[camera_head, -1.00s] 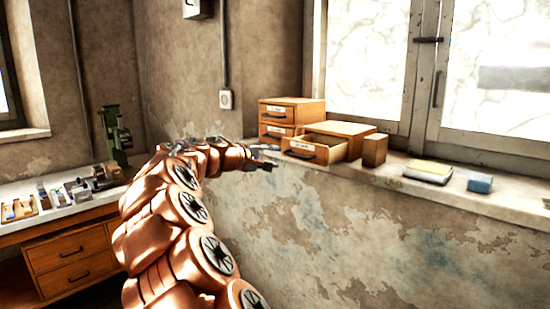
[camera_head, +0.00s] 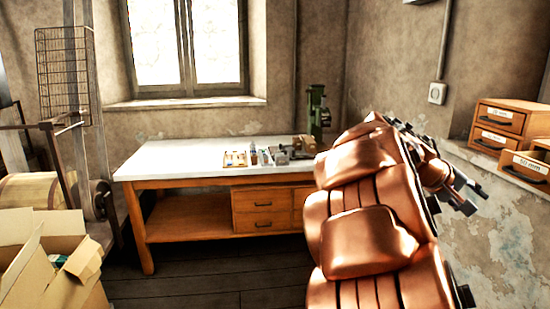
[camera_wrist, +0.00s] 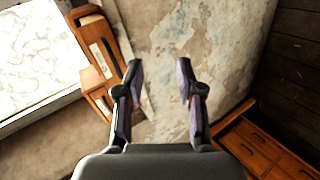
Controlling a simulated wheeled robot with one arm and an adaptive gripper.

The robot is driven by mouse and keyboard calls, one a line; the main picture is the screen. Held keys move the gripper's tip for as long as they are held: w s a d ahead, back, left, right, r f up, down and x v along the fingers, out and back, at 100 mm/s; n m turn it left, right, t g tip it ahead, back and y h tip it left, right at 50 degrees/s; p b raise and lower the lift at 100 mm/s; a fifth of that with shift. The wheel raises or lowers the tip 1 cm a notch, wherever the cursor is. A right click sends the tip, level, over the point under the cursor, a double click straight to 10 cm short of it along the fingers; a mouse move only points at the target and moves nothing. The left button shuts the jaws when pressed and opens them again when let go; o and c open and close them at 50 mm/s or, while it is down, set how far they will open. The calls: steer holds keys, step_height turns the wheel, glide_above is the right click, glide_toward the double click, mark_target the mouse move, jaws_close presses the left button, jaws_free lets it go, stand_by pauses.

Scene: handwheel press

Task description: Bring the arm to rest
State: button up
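My copper-coloured arm rises on the right side of the head view. My gripper (camera_head: 470,190) is at its far end, left of the wooden drawer boxes (camera_head: 502,126) on the sill. In the wrist view my gripper (camera_wrist: 159,82) has its two fingers spread apart with nothing between them. Behind the fingers is peeling plaster wall.
A workbench (camera_head: 170,160) with a green press (camera_head: 317,112) and small trays stands at the back. An open cardboard box (camera_head: 50,265) is at the lower left, near a rack with a roll (camera_head: 35,190). Dark floor (camera_head: 190,270) lies clear before the bench.

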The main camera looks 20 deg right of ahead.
steer(key=s+a+f+n+y+p, duration=0.1)
steer(key=s+a+f+y, duration=0.3)
steer(key=a, duration=1)
steer(key=s+a+f+n+y+p, duration=0.1)
steer(key=s+a+f, duration=0.5)
steer(key=a, duration=0.8)
steer(key=s+a+f+n+y+p, duration=0.2)
steer(key=s+a+f+y, duration=0.3)
steer(key=a, duration=0.8)
steer(key=shift+s+a+f+y+p, duration=0.5)
steer(key=shift+s+y, duration=0.3)
steer(key=shift+s, duration=0.3)
steer(key=shift+d+r, duration=0.1)
steer(key=shift+d, duration=0.2)
